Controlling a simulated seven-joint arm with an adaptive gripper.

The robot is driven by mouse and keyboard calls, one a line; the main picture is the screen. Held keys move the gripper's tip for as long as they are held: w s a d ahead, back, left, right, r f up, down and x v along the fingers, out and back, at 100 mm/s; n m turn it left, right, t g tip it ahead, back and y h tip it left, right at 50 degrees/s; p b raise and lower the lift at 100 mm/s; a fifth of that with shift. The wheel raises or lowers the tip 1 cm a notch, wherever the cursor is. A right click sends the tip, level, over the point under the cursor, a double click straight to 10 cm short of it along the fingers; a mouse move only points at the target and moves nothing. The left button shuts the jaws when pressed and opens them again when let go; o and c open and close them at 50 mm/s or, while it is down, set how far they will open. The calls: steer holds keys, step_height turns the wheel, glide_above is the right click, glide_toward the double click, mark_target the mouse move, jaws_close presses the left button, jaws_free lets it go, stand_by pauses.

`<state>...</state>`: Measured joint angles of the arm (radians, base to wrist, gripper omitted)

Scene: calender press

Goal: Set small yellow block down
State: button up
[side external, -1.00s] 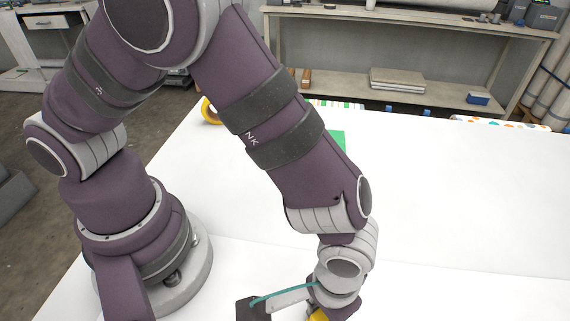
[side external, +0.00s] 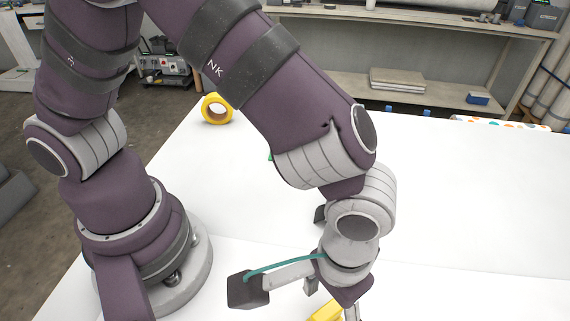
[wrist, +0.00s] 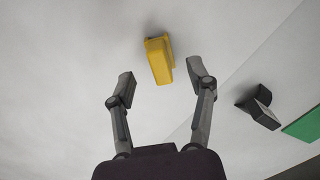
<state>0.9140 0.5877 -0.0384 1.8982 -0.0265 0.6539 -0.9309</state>
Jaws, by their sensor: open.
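The yellow block (wrist: 158,62) shows in the wrist view on a pale surface, just beyond and between my fingertips. It has a wider part behind its long front face; I cannot tell whether this is one piece or two. It also shows at the bottom edge of the side external view (side external: 325,313), partly cut off, under my gripper. My gripper (wrist: 160,78) is open, with a finger to each side of the block and visible gaps between. In the side external view, my gripper (side external: 332,301) is at the bottom edge, its fingertips partly out of frame.
A black object (wrist: 260,107) and a green sheet (wrist: 304,125) lie to the right in the wrist view. A yellow tape roll (side external: 217,109) stands at the far left of the white table (side external: 460,200). A shelf (side external: 420,98) stands behind.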

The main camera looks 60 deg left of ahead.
mark_target(327, 311)
step_height(327, 311, up, 7)
steer(key=shift+f, duration=0.1)
steer(key=a+r+t, duration=0.2)
steer(key=a+r, duration=0.2)
steer(key=a, duration=0.6)
steer(key=w+a+r+t, duration=0.1)
steer(key=a+r+t, duration=0.2)
steer(key=a, duration=0.8)
steer(key=shift+r+t, duration=0.3)
steer(key=shift+r, duration=0.55)
